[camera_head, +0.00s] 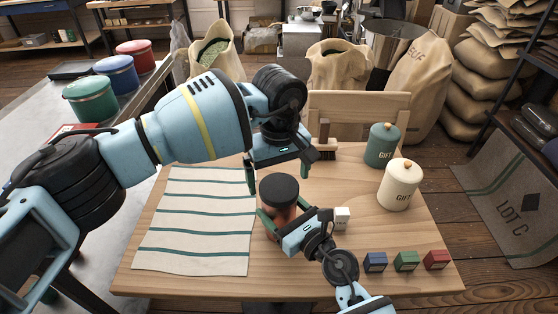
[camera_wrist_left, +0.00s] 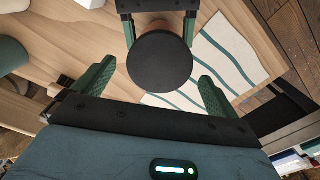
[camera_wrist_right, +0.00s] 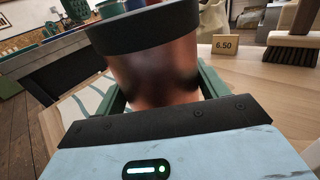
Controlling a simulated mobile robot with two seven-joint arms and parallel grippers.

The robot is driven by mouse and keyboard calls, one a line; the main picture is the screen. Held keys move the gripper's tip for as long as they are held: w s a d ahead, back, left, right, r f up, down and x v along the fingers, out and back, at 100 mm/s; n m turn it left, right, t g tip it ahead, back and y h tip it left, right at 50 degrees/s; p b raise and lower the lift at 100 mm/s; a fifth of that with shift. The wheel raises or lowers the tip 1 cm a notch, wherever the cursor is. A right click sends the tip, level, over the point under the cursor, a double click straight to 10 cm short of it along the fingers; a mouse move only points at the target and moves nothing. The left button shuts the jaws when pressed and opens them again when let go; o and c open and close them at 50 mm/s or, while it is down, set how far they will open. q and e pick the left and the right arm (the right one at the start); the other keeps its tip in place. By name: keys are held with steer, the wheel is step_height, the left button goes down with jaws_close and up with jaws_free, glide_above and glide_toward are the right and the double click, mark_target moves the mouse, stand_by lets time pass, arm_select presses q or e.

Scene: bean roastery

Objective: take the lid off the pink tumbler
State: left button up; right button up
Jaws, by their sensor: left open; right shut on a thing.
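The pink tumbler (camera_head: 279,222) looks coppery and stands upright on the wooden table, its body largely hidden in the head view. It shows best in the right wrist view (camera_wrist_right: 155,72). Its round black lid (camera_head: 279,189) sits on top, also in the left wrist view (camera_wrist_left: 160,62) and right wrist view (camera_wrist_right: 140,28). My right gripper (camera_head: 291,219) is shut on the tumbler's body below the lid. My left gripper (camera_head: 278,174) is open and points down at the lid. In the left wrist view its fingers lie either side of the lid, apart from it.
A striped cloth (camera_head: 195,240) lies left of the tumbler. Blue (camera_head: 375,262), green (camera_head: 406,261) and red (camera_head: 437,260) boxes line the front right. A brush (camera_head: 325,146) stands behind.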

arm_select(q)
steer(key=shift+f, duration=1.1)
